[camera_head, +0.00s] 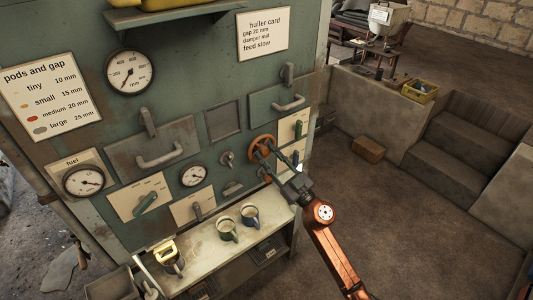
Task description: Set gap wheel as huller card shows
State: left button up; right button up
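The huller card (263,34) at the top right of the green panel reads gap 20 mm, damper mid, feed slow. The pods and gap card (50,95) on the left lists tiny 10, small 15, medium 20 and large 25 mm. A red-orange hand wheel (256,140), apparently the gap wheel, sits on the panel's right side. My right gripper (268,160) is at the wheel's lower right, its two fingers spread apart. The fingertips overlap the wheel in the picture; I cannot tell whether they touch it. My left gripper is not in view.
Pale scale plates (294,127) flank the wheel, the lower one partly hidden by my gripper. A lever plate (139,197), gauges (129,73) and handles protrude from the panel. Mugs (227,229) stand on the shelf (206,252) below. Open floor lies to the right.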

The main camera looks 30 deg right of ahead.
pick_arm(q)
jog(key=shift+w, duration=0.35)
pick_arm(e)
jog(key=shift+w+r, duration=0.15)
jog(key=shift+w, duration=0.25)
jog(key=shift+c, duration=0.2)
grip_shut()
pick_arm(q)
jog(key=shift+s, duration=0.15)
